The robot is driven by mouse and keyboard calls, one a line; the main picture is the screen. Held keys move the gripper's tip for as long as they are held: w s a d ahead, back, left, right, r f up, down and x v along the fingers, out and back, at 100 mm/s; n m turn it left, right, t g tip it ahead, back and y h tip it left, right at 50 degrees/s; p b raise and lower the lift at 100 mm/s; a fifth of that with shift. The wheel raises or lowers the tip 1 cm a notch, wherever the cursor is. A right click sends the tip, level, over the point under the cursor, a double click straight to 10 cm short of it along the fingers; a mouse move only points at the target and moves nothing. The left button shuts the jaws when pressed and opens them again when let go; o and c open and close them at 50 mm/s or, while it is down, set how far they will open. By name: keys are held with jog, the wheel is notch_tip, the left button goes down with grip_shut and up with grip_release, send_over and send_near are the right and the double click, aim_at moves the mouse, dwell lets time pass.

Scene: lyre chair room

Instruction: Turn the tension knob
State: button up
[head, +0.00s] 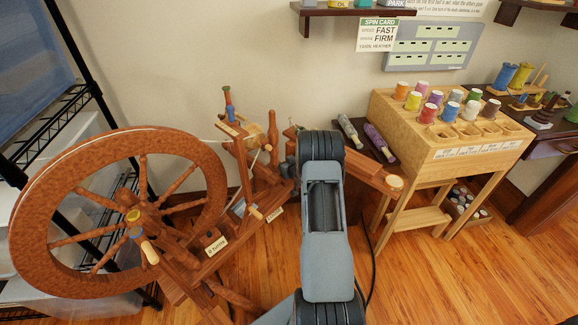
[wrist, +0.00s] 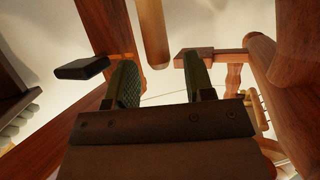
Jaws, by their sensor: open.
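The spinning wheel (head: 70,205) stands at the left in the head view, with a dark red-brown rim and turned spokes. A wooden beam (head: 370,175) from it ends at the right in a pale round cap (head: 394,181). I cannot tell for sure which part is the tension knob. In the wrist view my gripper (wrist: 159,75) is open, its two dark fingers apart. A round-ended pale wooden rod (wrist: 152,35) shows beyond the gap between them. Nothing is visibly held. In the head view my own arm hides the gripper and part of the wheel's frame.
A pale wooden stand (head: 450,130) with several thread spools is at the right. A black wire rack (head: 75,100) stands at the left. Wooden posts (wrist: 295,60) crowd the wrist view's right side.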

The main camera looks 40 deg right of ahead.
jog(key=p+v, duration=0.3)
jog(key=v, duration=1)
jog(key=shift+s, duration=0.35)
